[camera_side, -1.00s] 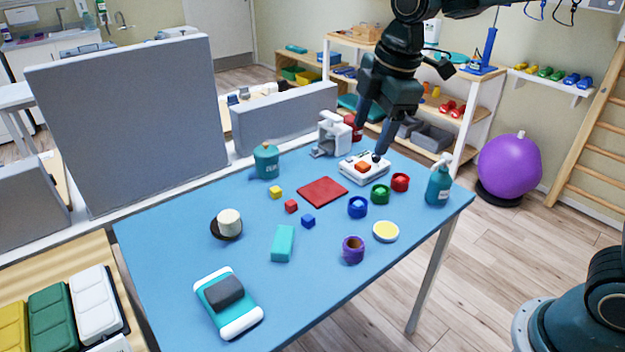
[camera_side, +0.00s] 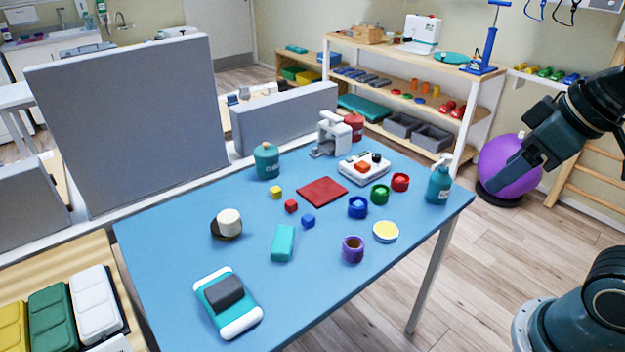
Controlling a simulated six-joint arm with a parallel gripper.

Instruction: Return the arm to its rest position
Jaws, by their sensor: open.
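My gripper (camera_side: 508,172) is at the right of the side view, beyond the table's right edge and above the floor. It points down and to the left, in front of the purple ball. Its jaws are open, and I see nothing between them. My dark arm comes in from the right edge of the picture. My base stands at the lower right.
The blue table (camera_side: 170,240) holds a teal pump bottle (camera_side: 438,183) at its right corner, a white device with a red button (camera_side: 362,168), a red mat (camera_side: 322,192), cups and small cubes. A purple ball (camera_side: 500,160) and shelves (camera_side: 400,70) stand behind. Floor right of the table is clear.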

